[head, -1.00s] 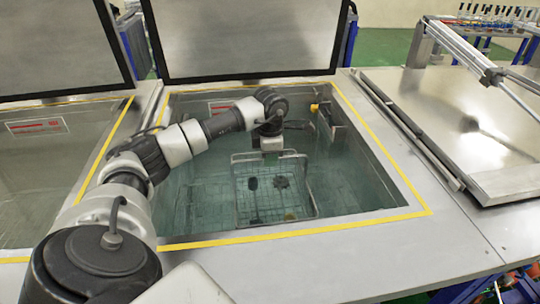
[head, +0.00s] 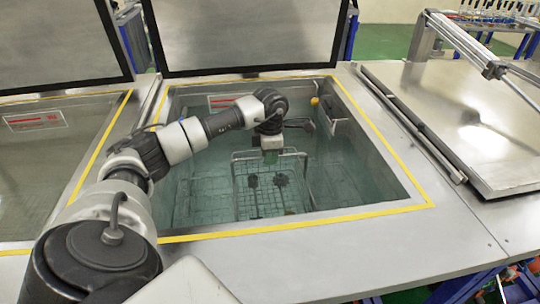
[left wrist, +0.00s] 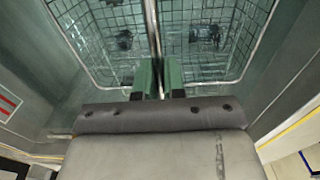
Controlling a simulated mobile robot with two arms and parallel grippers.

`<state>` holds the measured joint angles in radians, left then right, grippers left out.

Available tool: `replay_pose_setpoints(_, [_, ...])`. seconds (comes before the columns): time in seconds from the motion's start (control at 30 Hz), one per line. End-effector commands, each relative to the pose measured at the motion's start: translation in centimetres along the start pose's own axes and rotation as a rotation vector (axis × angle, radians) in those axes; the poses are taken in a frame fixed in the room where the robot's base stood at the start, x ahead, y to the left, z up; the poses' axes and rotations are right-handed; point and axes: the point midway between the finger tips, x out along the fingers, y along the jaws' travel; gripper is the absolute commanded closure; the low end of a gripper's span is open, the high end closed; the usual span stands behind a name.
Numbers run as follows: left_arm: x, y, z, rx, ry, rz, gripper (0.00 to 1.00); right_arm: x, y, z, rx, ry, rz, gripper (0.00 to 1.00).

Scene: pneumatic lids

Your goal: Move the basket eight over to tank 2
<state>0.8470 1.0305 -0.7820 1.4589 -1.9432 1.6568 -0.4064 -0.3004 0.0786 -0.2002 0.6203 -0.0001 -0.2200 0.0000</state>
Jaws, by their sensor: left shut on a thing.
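A wire basket (head: 258,205) hangs or sits inside the open middle tank (head: 417,197), in or just above the greenish water. It holds several dark parts. My left gripper (head: 272,156) reaches down into this tank and is shut on the basket's handle bar. The left wrist view shows the green fingers (left wrist: 158,75) closed around the bar, with the basket mesh (left wrist: 200,50) on both sides below. I cannot tell which tank is number 2 or read any basket number. My right gripper is not in view.
Another open tank (head: 50,160) lies to the left, its water clear of baskets where visible. Raised lids (head: 250,30) stand behind both tanks. To the right, a tank is covered by a flat metal lid (head: 470,130).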

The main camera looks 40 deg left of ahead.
Motion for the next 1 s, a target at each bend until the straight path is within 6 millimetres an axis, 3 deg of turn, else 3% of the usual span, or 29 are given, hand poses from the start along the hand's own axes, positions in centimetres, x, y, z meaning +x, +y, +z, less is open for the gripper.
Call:
replay_pose_setpoints(0.93, [0.8,0.1,0.1,-0.001,-0.005,0.003,1.00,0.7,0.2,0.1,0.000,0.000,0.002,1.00])
replay_pose_setpoints(0.97, [0.8,0.1,0.1,-0.001,-0.005,0.003,0.85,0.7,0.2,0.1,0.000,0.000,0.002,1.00])
replay_pose_setpoints(1.0, [0.8,0.1,0.1,-0.001,-0.005,0.003,0.79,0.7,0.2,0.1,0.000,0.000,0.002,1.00])
